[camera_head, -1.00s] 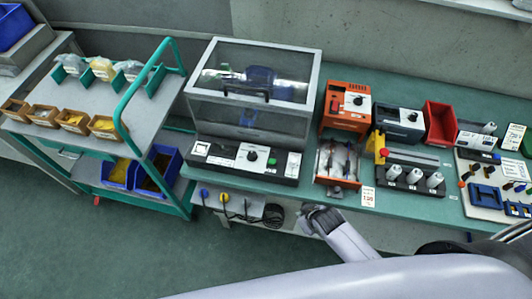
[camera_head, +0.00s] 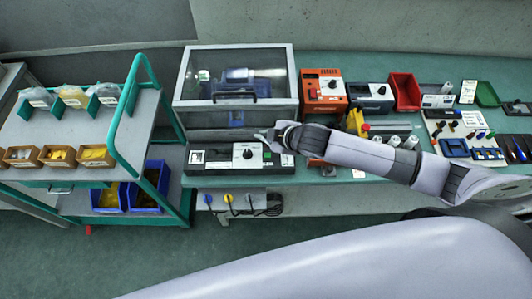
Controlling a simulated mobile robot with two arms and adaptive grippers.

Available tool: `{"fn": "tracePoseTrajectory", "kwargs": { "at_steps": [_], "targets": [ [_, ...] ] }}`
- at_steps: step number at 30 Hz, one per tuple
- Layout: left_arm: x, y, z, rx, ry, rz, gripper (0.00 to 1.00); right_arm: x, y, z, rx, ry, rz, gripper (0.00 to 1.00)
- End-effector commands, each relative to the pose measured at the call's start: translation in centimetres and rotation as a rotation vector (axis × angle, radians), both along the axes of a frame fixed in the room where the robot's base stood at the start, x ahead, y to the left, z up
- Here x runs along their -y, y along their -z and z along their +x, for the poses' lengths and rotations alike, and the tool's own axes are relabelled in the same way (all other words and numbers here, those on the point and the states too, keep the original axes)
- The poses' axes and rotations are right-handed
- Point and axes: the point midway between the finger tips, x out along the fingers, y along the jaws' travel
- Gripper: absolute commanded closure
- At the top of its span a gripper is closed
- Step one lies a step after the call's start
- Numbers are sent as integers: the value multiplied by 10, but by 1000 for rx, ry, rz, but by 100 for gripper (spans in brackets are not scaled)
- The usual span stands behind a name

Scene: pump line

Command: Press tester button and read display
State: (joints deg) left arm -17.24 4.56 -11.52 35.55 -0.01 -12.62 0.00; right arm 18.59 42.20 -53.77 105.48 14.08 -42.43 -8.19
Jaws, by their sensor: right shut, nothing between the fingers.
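The tester (camera_head: 236,88) is a grey-framed box with a clear cover on the green bench, with a pump-like blue and silver part inside. Its black control panel (camera_head: 222,172) runs along the front. A small white display or label (camera_head: 197,157) is at the panel's left end; its reading is too small to make out. A black knob (camera_head: 248,154) sits on a white plate. A green button (camera_head: 267,156) is right of it. My right gripper (camera_head: 262,136) is shut and empty, just above and behind the knob and button in the picture. My left gripper is out of view.
An orange unit (camera_head: 323,84) and a dark blue-grey unit (camera_head: 372,92) stand right of the tester, with a red bin (camera_head: 405,92) beyond. My right arm covers part of the bench there. A green-framed cart (camera_head: 128,178) stands at left. Cables hang below the panel.

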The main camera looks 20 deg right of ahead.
Motion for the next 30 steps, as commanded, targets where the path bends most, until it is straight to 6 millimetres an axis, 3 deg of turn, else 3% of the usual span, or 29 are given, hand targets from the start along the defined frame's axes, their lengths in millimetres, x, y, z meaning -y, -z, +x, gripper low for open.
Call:
{"fn": "tracePoseTrajectory", "kwargs": {
  "at_steps": [11,17,21,30],
  "targets": [
    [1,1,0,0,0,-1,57,1,1,0,0,-1,-2,100],
    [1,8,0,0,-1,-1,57,1,11,0,-1,0,-2,100],
    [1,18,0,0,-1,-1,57,1,26,0,-1,0,-2,100],
    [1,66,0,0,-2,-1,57,1,68,0,0,-1,-2,100]
  ]
}}
